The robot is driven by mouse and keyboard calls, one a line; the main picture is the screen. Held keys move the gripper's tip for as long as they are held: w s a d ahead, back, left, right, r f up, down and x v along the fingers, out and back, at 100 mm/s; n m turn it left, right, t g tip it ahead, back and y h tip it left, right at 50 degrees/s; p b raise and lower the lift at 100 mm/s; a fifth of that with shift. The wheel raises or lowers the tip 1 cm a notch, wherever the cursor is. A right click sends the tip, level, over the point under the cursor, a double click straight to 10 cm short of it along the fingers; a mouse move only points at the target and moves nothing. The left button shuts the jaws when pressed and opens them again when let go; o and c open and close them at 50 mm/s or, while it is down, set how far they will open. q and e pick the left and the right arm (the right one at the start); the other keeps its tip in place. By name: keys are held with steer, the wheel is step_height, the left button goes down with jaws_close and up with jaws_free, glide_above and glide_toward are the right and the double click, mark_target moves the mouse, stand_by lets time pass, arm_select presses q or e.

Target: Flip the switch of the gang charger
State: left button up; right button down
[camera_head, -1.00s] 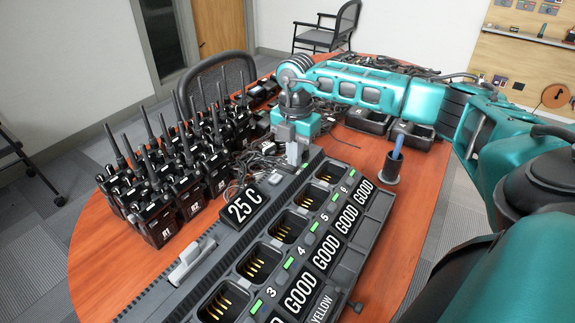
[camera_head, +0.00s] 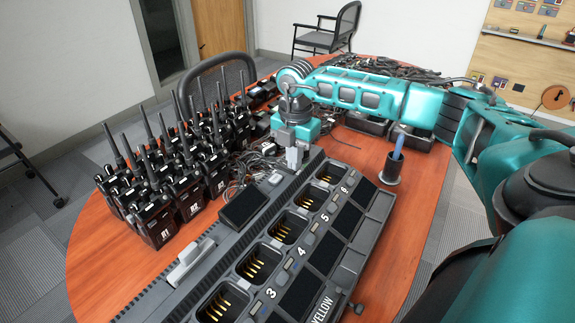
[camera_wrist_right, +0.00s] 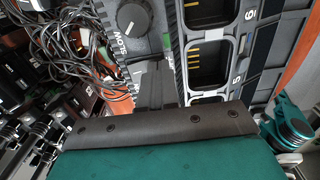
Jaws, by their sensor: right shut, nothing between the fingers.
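The gang charger (camera_head: 181,296) is a long dark unit with a row of empty numbered pockets on the wooden table. Its displays and small indicator lights are dark. My right gripper (camera_head: 294,163) is shut and empty, pointing down at the charger's far left end. In the right wrist view the gripper body covers the lower half, and the charger's knob (camera_wrist_right: 133,18) shows just beyond it. Whether the fingertips touch the charger cannot be told. My left gripper is not in view.
Several black radios with upright antennas (camera_head: 160,195) crowd the table left of the charger. Loose cables (camera_head: 255,165) lie by its far end. A dark cup (camera_head: 391,168) with a blue item stands to the right.

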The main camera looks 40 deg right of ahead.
steer(key=shift+r+p, duration=1.7)
steer(key=shift+r, duration=0.25)
step_height(320, 180, up, 3)
steer(key=p, duration=0.2)
steer(key=shift+p, duration=0.35)
